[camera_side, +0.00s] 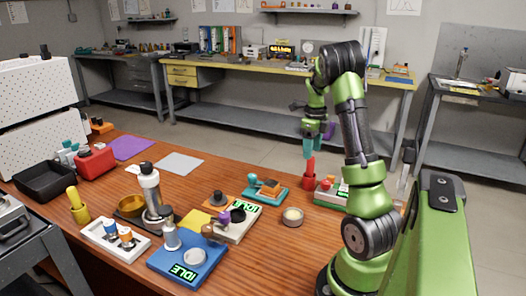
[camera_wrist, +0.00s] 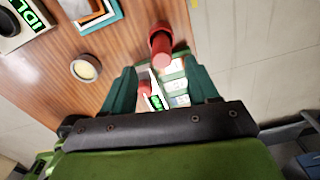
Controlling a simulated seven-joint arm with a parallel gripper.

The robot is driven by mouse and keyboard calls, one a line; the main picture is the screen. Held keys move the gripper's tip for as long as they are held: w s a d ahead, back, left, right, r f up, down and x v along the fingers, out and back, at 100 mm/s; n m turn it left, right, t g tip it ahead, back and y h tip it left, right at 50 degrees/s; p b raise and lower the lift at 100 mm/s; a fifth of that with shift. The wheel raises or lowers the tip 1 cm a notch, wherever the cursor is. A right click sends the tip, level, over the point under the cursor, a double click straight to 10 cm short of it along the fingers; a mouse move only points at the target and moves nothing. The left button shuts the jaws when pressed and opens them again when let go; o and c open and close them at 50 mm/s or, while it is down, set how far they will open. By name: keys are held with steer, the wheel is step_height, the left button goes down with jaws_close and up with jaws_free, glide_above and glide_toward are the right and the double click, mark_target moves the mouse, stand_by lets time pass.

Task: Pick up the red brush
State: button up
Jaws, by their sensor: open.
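The red brush (camera_side: 310,167) stands upright in a red round holder (camera_side: 308,182) at the far right part of the wooden table. In the wrist view the red brush (camera_wrist: 160,42) is seen from above, slightly beyond the fingertips and roughly centred between them. My gripper (camera_side: 307,152) points down with its teal fingers just above the brush's top in the side view. In the wrist view my gripper (camera_wrist: 160,68) is open, with nothing held between its fingers. I cannot tell the exact gap between fingertips and brush. The brush's lower end is hidden in the holder.
A white-and-green device (camera_side: 331,194) with a display stands right beside the holder. A small round dish (camera_side: 292,217) and a teal tray (camera_side: 265,191) are to the left. The table edge lies close behind the red holder.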

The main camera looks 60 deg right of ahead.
mark_target(310, 166)
step_height(310, 166, down, 8)
steer(key=shift+d+r, duration=0.15)
stand_by(0.3)
